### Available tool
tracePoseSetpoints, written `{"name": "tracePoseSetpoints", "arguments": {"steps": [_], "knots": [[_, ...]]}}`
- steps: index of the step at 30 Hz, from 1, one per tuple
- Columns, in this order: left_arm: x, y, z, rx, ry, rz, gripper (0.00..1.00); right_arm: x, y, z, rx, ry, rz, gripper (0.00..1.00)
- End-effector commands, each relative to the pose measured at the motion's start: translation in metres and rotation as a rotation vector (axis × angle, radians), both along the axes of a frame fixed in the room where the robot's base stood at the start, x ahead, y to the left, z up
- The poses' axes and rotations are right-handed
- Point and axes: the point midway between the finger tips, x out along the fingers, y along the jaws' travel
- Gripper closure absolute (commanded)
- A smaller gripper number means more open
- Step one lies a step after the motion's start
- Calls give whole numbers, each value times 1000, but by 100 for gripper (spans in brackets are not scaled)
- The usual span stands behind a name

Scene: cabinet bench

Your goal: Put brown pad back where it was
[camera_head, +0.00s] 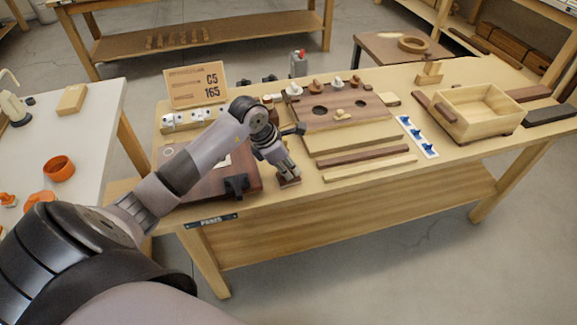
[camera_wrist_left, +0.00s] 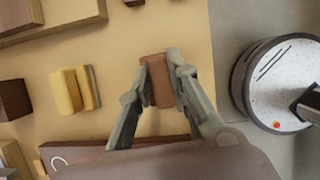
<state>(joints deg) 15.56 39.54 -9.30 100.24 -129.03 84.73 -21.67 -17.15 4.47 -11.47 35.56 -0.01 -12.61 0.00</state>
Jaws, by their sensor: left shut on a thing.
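The brown pad (camera_wrist_left: 158,82) is a small reddish-brown block between the two fingers of my left gripper (camera_wrist_left: 160,72) in the wrist view. The fingers are shut on its sides. In the head view, my left gripper (camera_head: 287,174) is low over the front part of the bench (camera_head: 330,215), just right of a dark reddish-brown board. The pad (camera_head: 289,182) shows only as a small brown patch under the fingertips there. I cannot tell whether it touches the bench top. No marked spot for the pad can be made out. My right gripper is not in view.
The dark board (camera_head: 205,185) with a black clamp (camera_head: 237,186) lies left of the gripper. A dark strip (camera_head: 362,156) and a pale strip (camera_head: 370,168) lie to its right. A wooden box (camera_head: 480,112) stands farther right. The bench's front edge is close to the gripper.

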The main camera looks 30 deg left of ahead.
Motion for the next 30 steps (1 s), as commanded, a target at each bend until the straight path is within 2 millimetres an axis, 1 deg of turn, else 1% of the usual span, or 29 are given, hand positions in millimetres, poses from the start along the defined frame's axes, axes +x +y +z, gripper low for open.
{"name": "tracePoseSetpoints", "arguments": {"steps": [1, 2, 14, 15, 25, 28, 30], "knots": [[-2, 0, -3, 0, 9, -1, 100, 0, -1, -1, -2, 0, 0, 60], [-2, 0, -4, 1, 9, -1, 81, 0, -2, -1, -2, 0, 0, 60], [-2, -1, -3, -1, 11, -2, 55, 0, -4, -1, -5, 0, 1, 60], [-2, -1, -3, -1, 11, -2, 53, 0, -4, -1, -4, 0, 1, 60], [-2, 0, 1, 0, 7, -1, 53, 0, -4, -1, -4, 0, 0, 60], [-5, 4, 10, 2, 5, 0, 53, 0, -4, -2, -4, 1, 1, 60], [-9, 7, 21, 3, 4, -1, 53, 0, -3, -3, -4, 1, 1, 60]]}}
